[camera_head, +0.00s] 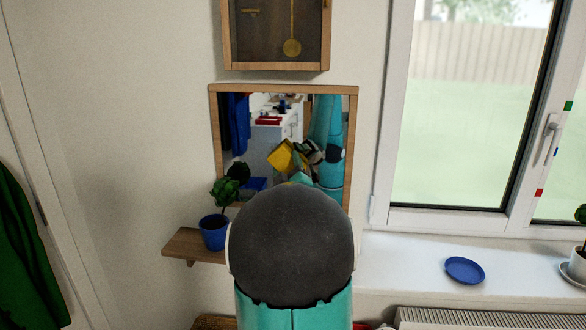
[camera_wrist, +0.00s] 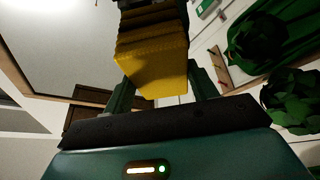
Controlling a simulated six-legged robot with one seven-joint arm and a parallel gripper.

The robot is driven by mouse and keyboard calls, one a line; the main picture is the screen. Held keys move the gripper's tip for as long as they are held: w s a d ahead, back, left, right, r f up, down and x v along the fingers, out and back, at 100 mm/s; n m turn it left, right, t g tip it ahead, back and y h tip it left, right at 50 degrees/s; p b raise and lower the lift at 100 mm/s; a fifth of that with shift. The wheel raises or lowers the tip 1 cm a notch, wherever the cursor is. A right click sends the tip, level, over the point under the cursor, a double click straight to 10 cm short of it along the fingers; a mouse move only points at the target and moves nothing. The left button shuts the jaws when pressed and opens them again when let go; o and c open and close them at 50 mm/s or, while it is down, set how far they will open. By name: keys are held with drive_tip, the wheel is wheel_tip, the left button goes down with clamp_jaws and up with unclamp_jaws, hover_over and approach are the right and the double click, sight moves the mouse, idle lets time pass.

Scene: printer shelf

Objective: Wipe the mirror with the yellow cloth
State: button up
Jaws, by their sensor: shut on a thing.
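The mirror (camera_head: 262,140) hangs on the wall in a wooden frame in the head view. My dark, rounded arm link hides its lower middle. The yellow cloth and my gripper show in the head view only as a reflection in the glass. In the wrist view my gripper (camera_wrist: 160,74) is shut on the yellow cloth (camera_wrist: 155,62), which sticks out beyond the fingers in folds. A pale surface with a wooden edge lies left of the cloth there, probably the mirror. I cannot tell whether the cloth touches the glass.
A blue pot (camera_head: 214,232) with a leafy plant stands on a small wooden shelf (camera_head: 180,244) at the mirror's lower left. A pendulum clock (camera_head: 276,35) hangs just above. A window (camera_head: 460,120) is right, with a blue plate (camera_head: 464,270) on its sill.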

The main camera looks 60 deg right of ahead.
drive_tip(key=shift+w+a, duration=0.4)
drive_tip(key=shift+w, duration=0.5)
drive_tip(key=shift+w+a, duration=0.35)
drive_tip(key=shift+w, duration=0.5)
drive_tip(key=shift+w+a, duration=0.4)
drive_tip(key=shift+w, duration=0.5)
drive_tip(key=shift+d+r, duration=0.1)
drive_tip(key=shift+r, duration=0.05)
drive_tip(key=shift+s+d, duration=0.7)
drive_tip(key=shift+s, duration=1)
drive_tip(key=shift+s+d, duration=0.75)
drive_tip(key=shift+s, duration=0.95)
drive_tip(key=shift+s+d, duration=0.7)
drive_tip(key=shift+s, duration=1)
drive_tip(key=shift+w+a, duration=0.7)
drive_tip(key=shift+w, duration=1)
drive_tip(key=shift+w+a, duration=0.75)
drive_tip(key=shift+w, duration=0.95)
drive_tip(key=shift+w+a, duration=0.7)
drive_tip(key=shift+w, duration=1)
